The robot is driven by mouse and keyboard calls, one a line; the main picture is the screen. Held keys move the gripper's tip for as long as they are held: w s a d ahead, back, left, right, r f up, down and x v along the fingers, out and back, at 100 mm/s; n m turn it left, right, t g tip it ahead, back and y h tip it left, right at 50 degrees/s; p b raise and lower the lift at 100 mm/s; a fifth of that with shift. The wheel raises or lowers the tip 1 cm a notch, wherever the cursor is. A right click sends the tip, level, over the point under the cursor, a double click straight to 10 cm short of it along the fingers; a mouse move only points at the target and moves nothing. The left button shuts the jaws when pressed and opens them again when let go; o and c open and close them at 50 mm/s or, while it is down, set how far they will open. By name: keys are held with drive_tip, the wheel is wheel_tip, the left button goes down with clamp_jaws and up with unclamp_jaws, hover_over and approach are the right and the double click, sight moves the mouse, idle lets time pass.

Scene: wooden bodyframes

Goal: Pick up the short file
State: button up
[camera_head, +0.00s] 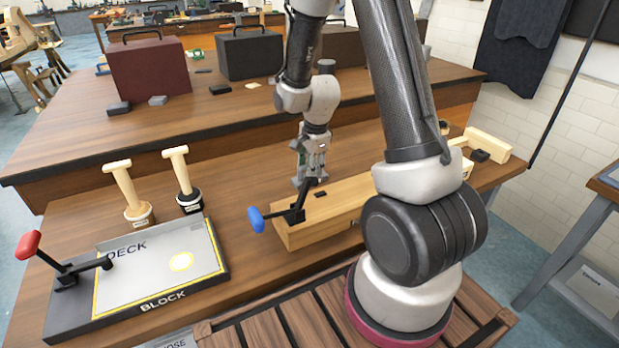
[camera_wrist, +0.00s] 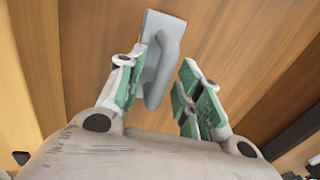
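A light grey tool (camera_wrist: 158,45) with a flat plate and a raised handle lies against a wood surface in the wrist view. I take it for the short file, but its shape alone does not make this certain. My gripper (camera_wrist: 160,72) is open, with green-padded fingers. The tool's handle lies between the fingers, close beside the left one, with a gap to the right one. Whether the left finger touches it, I cannot tell. In the head view my gripper (camera_head: 309,178) points down at the back edge of a long wooden block; the tool is not clear there.
A black clamp with a blue handle (camera_head: 256,219) stands at the block's (camera_head: 325,218) left end. Left are the deck tray (camera_head: 150,285), a red-handled clamp (camera_head: 28,244) and two wooden-handled stamps (camera_head: 124,188). Cases (camera_head: 150,68) stand on the back bench. Bare tabletop lies left of the block.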

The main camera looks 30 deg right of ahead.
clamp_jaws()
wheel_tip(320, 180, up, 10)
drive_tip(key=shift+r, duration=0.1)
idle(0.4)
drive_tip(key=c, duration=0.5)
unclamp_jaws()
drive_tip(key=shift+s, duration=0.1)
clamp_jaws()
